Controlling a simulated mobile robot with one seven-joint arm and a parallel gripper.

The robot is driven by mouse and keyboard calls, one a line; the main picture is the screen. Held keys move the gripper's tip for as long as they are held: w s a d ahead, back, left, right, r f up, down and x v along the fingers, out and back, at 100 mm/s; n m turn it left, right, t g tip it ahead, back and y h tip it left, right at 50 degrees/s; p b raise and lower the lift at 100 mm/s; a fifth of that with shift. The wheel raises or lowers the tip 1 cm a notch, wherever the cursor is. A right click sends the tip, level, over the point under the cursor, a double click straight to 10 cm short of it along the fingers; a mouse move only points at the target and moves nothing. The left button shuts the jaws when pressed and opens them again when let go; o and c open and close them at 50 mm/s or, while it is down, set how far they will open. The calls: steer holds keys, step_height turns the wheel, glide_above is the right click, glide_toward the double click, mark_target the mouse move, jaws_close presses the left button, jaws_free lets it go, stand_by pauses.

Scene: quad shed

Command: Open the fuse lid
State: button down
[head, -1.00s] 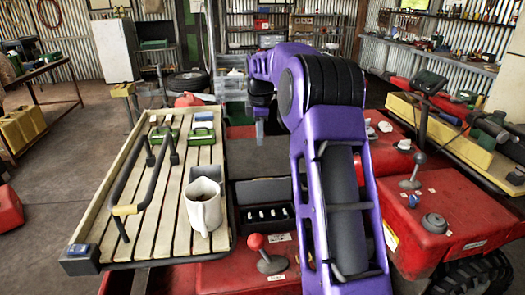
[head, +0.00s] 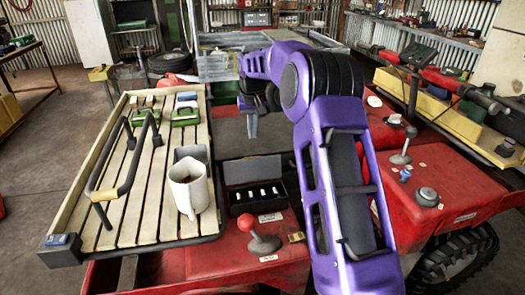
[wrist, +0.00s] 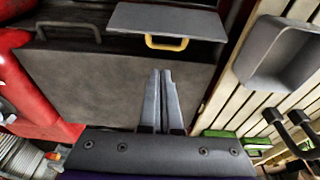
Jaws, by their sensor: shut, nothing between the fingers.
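The fuse box (head: 258,195) is a dark open-topped box on the red body, with several white fuses showing inside. Its grey lid (head: 252,169) stands raised at the box's far edge. In the wrist view the lid (wrist: 165,20) is a grey panel at the top, with a yellow handle (wrist: 166,43) on its near edge. My gripper (head: 252,134) points down beyond the lid, over the flat dark panel. Its two fingers (wrist: 160,72) are together and empty in the wrist view. They appear just short of the handle; I cannot tell the exact gap.
A slatted rack (head: 113,205) on the left carries a white mug (head: 190,192), a grey bin (wrist: 276,55), green items (head: 184,116) and a dark bar handle. A red-knobbed lever (head: 262,243) stands in front of the box. The dark flat panel (wrist: 115,85) is clear.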

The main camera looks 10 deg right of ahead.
mark_target(252, 168)
steer(key=x, duration=1)
steer(key=shift+b, duration=0.3)
steer(key=shift+f+b, duration=0.1)
steer(key=shift+b, duration=0.3)
